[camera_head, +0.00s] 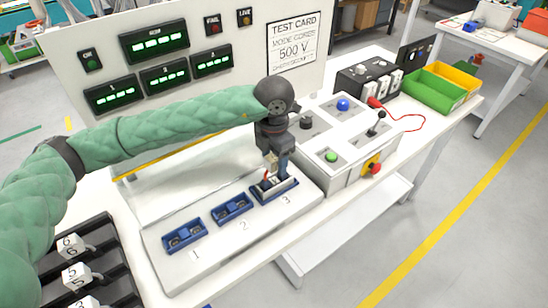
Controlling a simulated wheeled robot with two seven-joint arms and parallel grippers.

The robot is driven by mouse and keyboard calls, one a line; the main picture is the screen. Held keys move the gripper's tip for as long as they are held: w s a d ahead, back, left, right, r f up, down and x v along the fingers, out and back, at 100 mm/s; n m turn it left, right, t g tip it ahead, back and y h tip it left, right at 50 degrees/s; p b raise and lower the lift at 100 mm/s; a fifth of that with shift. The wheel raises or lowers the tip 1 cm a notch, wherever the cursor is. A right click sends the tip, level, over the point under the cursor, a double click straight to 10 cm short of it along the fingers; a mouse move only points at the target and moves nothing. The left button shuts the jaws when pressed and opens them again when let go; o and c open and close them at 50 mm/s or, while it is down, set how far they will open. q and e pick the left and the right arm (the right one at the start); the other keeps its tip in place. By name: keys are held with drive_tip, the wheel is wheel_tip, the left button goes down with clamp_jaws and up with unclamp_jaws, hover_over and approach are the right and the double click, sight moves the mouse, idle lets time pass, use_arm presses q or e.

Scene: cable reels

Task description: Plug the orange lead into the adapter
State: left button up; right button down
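My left gripper (274,163) is at the end of the green-sleeved arm and points down over the blue holder marked 3 (287,190). Its fingers are close to the holder, and a small pale and orange-red piece (267,181) shows beside the fingertips. I cannot tell whether the fingers grip it. A red-orange lead (408,115) with a red plug (374,102) lies by the black-and-white socket box (362,82) at the back right. No part is clearly recognisable as the adapter. My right gripper is not in view.
Blue holders 1 (184,236) and 2 (232,207) stand left of holder 3. A control box (340,172) with buttons and a lever stands to the right. Green (433,92) and yellow bins are behind it. A black rack (113,262) with numbered white blocks is at lower left.

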use_arm(q)
drive_tip(key=shift+r+b, duration=0.4)
drive_tip(key=shift+r, duration=0.15)
wheel_tip(320, 180, up, 6)
drive_tip(key=shift+r+b, duration=0.25)
drive_tip(key=shift+b, duration=0.85)
wheel_tip(320, 180, up, 11)
drive_tip(key=p, duration=0.1)
drive_tip(key=shift+r, duration=0.1)
